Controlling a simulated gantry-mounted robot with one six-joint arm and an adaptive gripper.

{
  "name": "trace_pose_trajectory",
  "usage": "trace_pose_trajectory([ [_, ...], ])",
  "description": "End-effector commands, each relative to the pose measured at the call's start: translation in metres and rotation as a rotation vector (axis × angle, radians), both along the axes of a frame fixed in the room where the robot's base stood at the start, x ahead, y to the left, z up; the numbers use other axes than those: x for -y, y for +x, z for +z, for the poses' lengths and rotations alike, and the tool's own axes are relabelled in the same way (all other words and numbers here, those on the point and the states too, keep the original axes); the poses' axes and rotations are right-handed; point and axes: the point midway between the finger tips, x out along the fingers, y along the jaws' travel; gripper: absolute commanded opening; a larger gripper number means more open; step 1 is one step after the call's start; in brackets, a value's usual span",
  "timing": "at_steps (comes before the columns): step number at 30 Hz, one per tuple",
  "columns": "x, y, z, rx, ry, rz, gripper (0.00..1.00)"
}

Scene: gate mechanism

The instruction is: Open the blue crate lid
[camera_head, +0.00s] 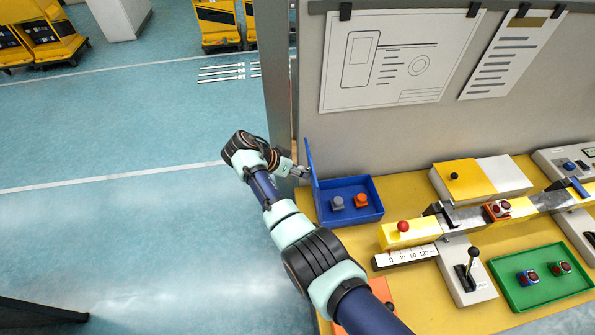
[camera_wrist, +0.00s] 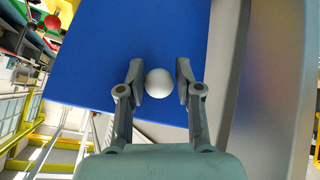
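The blue crate (camera_head: 367,213) stands on the yellow table with its inside uncovered. Its blue lid (camera_head: 311,165) stands nearly upright along the crate's left side. My gripper (camera_head: 299,171) is at the outer, left side of the lid. In the wrist view the lid (camera_wrist: 120,45) fills the upper middle, and a round white knob (camera_wrist: 159,83) shows against it. The knob sits between the two fingers of my gripper (camera_wrist: 160,76), which are apart with narrow gaps beside it; I see no firm grip on it.
A grey piece (camera_head: 337,203) and an orange piece (camera_head: 361,201) lie in the crate. A grey wall panel (camera_head: 390,130) rises behind it. To the right are a red-knobbed yellow slider (camera_head: 408,234), a lever box (camera_head: 466,277) and a green tray (camera_head: 540,290).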

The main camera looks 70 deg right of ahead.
Motion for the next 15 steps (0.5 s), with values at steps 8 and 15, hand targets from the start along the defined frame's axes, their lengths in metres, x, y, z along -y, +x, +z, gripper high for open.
trace_pose_trajectory([
  [8,0.000,0.000,0.001,0.001,0.001,0.000,0.55],
  [15,-0.006,0.008,0.011,0.002,-0.001,0.002,0.55],
])
